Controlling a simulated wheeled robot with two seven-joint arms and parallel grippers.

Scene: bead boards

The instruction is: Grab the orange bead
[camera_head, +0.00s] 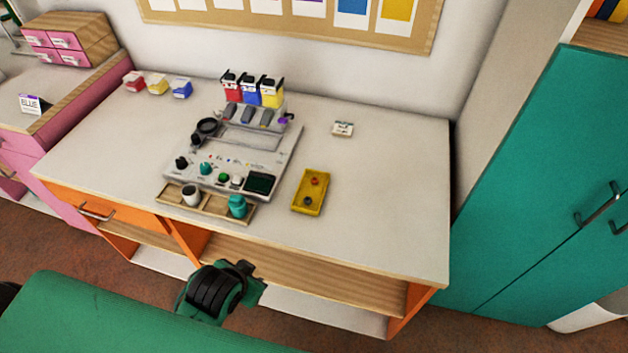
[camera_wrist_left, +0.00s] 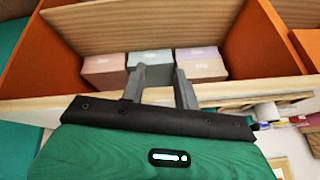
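A small orange bead (camera_head: 315,181) appears to sit in the yellow tray (camera_head: 321,194) on the white worktop, with a dark round piece (camera_head: 308,201) nearer the tray's front end. The bead is small, so its exact shape is hard to tell. In the left wrist view, my left gripper (camera_wrist_left: 161,72) has its two grey fingers apart with nothing between them. It faces the open shelf under the worktop. In the head view my green left arm ends in front of the desk, below and left of the tray, apart from it. My right gripper is not in view.
A grey device (camera_head: 240,140) with knobs and bottles stands left of the yellow tray. A wooden tray (camera_head: 215,208) with two cups lies in front of it. A small white box (camera_head: 343,128) is behind. The worktop's right side is clear. The worktop edge (camera_head: 340,265) lies between my arm and the bead.

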